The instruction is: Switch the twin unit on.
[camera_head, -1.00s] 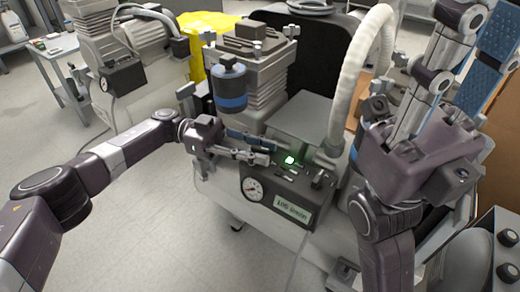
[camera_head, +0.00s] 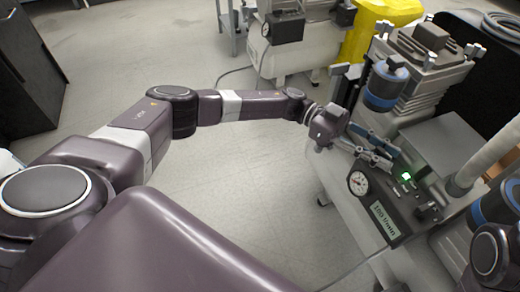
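A compressor with a finned head stands at the right. Its dark control panel (camera_head: 401,203) carries a round gauge, a "150 l/min" label, small switches and a lit green light (camera_head: 406,176). I cannot tell from the frame whether this is the twin unit. My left gripper (camera_head: 392,158) reaches in from the left to the panel's upper left edge. Its two fingers are apart with nothing seen between them, and their tips are close to the green light. I cannot tell whether they touch the panel. My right gripper is out of view; only part of my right arm shows at bottom right.
A blue-banded canister (camera_head: 386,84) stands just behind my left gripper. A pale hose (camera_head: 490,155) rises at the right edge. A second compressor (camera_head: 290,50) and a yellow cover (camera_head: 382,22) are at the back. Open floor (camera_head: 235,160) lies at the left and middle.

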